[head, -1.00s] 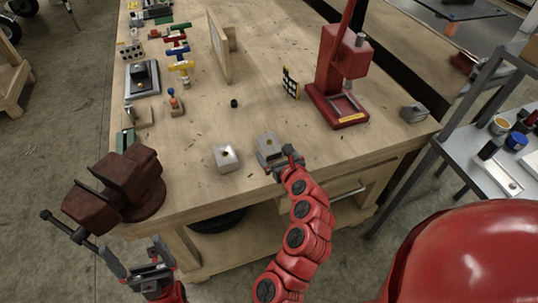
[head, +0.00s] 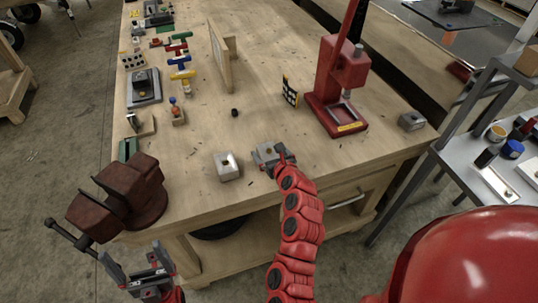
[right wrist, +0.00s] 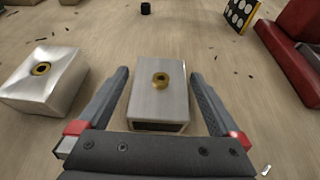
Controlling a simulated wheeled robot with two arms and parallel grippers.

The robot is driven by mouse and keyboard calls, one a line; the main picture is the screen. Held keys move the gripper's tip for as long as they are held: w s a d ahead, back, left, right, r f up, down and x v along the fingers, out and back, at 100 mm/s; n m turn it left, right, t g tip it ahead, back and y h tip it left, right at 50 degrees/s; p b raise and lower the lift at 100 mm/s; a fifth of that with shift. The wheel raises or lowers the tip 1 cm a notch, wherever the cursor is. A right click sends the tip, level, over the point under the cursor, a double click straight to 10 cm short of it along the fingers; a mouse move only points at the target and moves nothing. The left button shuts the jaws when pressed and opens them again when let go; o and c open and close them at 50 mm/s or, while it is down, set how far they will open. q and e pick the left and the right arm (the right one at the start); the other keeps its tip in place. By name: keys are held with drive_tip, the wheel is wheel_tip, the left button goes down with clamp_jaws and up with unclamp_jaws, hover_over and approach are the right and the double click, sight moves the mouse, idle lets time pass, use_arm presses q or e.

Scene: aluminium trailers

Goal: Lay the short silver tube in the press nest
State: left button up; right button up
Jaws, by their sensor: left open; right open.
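A short silver tube (right wrist: 159,92) with a brass-ringed hole on top lies on the bench between the two fingers of my right gripper (right wrist: 160,76). The fingers are open, with a gap on each side of it. In the head view my right gripper (head: 268,155) partly hides this tube. A second silver piece (head: 228,167), also with a brass-ringed hole, lies to its left and shows in the right wrist view (right wrist: 42,76). The red press (head: 340,85) stands farther back right; its nest (head: 347,113) is at the base. My left gripper (head: 138,262) is open and empty before the bench's front edge.
A rusty vise (head: 125,190) sits at the bench's front left corner. A small black cylinder (head: 235,112) and a dotted card (head: 290,92) stand behind the tube. The bench between tube and press looks mostly clear.

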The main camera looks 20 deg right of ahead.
drive_tip(key=c, duration=1.4)
drive_tip(key=shift+r, duration=0.1)
drive_tip(key=shift+c, duration=0.2)
